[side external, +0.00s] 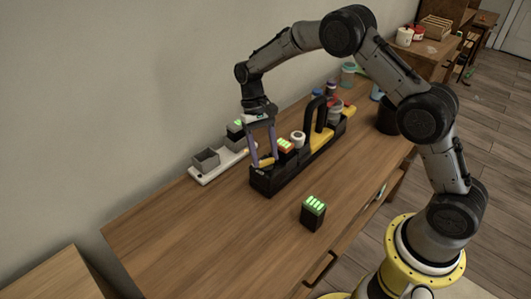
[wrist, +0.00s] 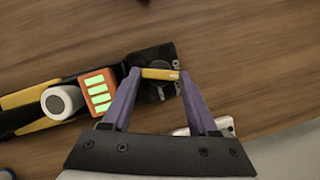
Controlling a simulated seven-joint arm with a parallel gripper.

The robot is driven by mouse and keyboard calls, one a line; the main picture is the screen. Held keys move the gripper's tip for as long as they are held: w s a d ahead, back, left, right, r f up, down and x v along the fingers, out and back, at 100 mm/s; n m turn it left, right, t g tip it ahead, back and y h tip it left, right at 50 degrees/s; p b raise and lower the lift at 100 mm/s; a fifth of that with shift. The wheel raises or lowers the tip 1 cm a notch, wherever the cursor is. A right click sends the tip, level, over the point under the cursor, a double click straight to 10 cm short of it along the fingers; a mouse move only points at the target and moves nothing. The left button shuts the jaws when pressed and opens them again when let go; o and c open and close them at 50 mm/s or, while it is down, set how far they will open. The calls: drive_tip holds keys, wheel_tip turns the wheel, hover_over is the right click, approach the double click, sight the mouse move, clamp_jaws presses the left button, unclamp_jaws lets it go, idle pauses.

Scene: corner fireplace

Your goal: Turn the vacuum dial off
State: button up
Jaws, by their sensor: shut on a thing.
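No vacuum dial can be made out for certain. My gripper (side external: 264,161) is at the near end of a black tool caddy (side external: 262,183) on the wooden table. In the wrist view, my gripper (wrist: 157,74) is shut on a short yellow bar (wrist: 160,74), one purple finger at each end. The bar lies across the caddy's dark end (wrist: 152,55); I cannot tell whether it is fixed there or loose. In the side view the yellow bar (side external: 266,162) is partly hidden by the fingers.
An orange-topped battery (wrist: 99,91) with green lights and a white roll (wrist: 61,101) sit in the caddy beside my gripper. A black battery (side external: 313,214) stands on the table. A white charger strip (side external: 206,175) lies by the wall. The table's near left is clear.

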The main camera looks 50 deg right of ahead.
drive_tip(key=shift+w+a+r+n+h, duration=0.15)
drive_tip(key=shift+n+h, duration=0.25)
drive_tip(key=shift+n, duration=0.6)
drive_tip(key=shift+s+a+f+n+h, duration=0.1)
drive_tip(key=shift+n+h, duration=0.3)
drive_tip(key=shift+n, duration=0.6)
drive_tip(key=o, duration=1.4)
drive_tip(key=shift+v, duration=6.95)
